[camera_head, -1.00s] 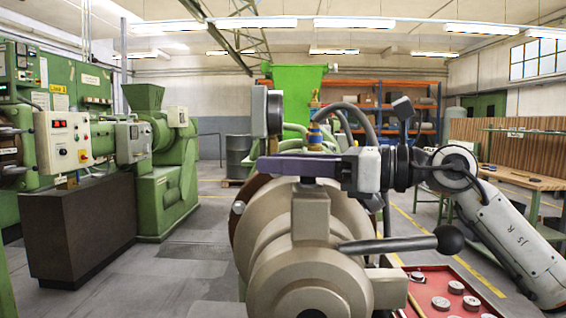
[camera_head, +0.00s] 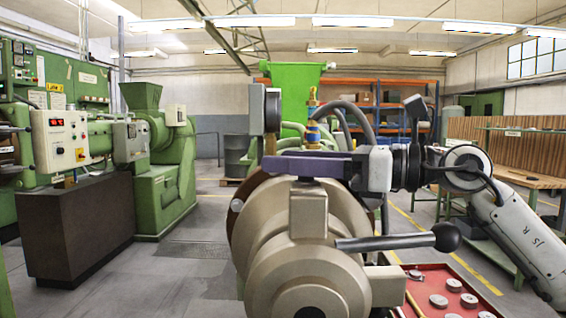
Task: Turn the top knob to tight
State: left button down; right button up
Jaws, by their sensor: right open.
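A large beige metal extruder head (camera_head: 300,255) with stepped round flanges fills the lower middle of the head view. A square block (camera_head: 308,212) stands up on its front, and a lever with a black ball (camera_head: 446,236) sticks out to the right. I cannot tell for sure which part is the top knob. My right gripper (camera_head: 268,166) reaches in from the right, level, with its purple fingers pointing left just above the top of the head. It is open, but the gap between the fingers is hard to see. Contact cannot be judged. My left gripper is out of view.
A blue and brass fitting (camera_head: 313,125) and a round gauge (camera_head: 272,110) rise behind the fingers. A red tray (camera_head: 470,278) with several metal discs is at lower right. A green machine (camera_head: 165,185) stands at left. The floor between is clear.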

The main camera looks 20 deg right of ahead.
jog(key=b+v, duration=0.1)
jog(key=v, duration=0.6)
jog(key=shift+s+d, duration=0.15)
jog(key=shift+d, duration=0.2)
jog(key=shift+s+d, duration=0.3)
